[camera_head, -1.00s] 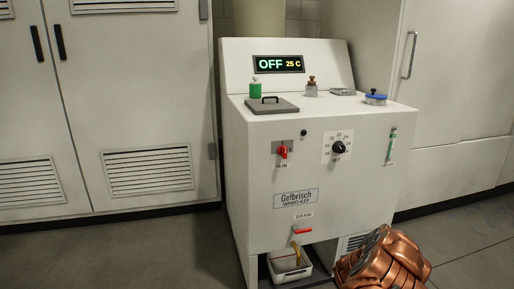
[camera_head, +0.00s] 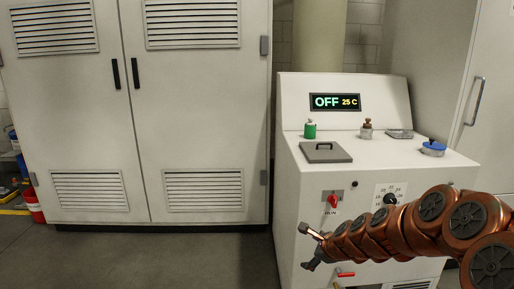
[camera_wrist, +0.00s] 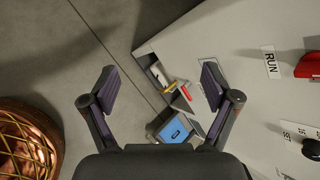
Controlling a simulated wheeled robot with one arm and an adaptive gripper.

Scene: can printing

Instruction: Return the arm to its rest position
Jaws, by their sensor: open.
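My copper-coloured arm comes in from the right in the head view and reaches left across the front of the white machine (camera_head: 300,235). My gripper (camera_head: 312,248) is at its left end, in front of the machine's front left edge. In the wrist view my gripper (camera_wrist: 155,85) has its two dark fingers wide apart with nothing between them. Beyond the fingers lie the floor and the lower front of the machine, with the red drain handle.
The machine display (camera_head: 335,102) reads OFF 25 C. White cabinets (camera_head: 200,120) line the left wall. The floor (camera_head: 150,260) before them is clear.

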